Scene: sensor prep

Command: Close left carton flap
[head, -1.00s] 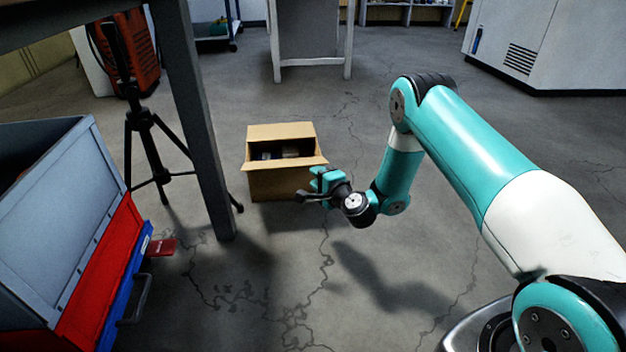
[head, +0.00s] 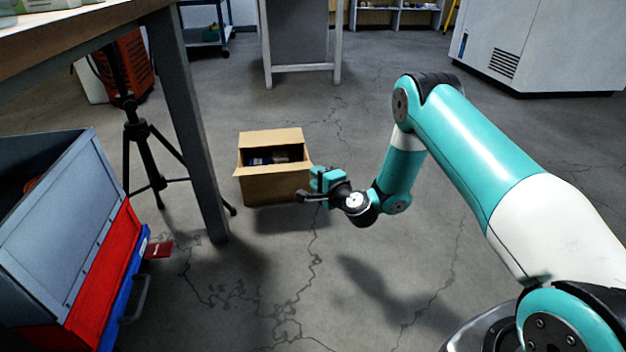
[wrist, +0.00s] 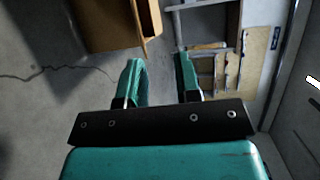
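An open brown carton (head: 275,188) stands on the floor in the middle of the head view. Its back flap (head: 271,138) stands up, and a narrow left flap (head: 237,160) shows along its left side, not folded over the opening. My gripper (head: 315,188) is close to the carton's front right corner; whether it touches cannot be told. In the wrist view my gripper (wrist: 160,62) has its two teal fingers apart with nothing held between them. The carton (wrist: 105,25) is at the upper left there, with a flap edge (wrist: 150,20) just ahead of the fingers.
A table leg (head: 190,125) and a black tripod (head: 145,150) stand left of the carton. A grey, red and blue bin (head: 60,220) is at the lower left.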

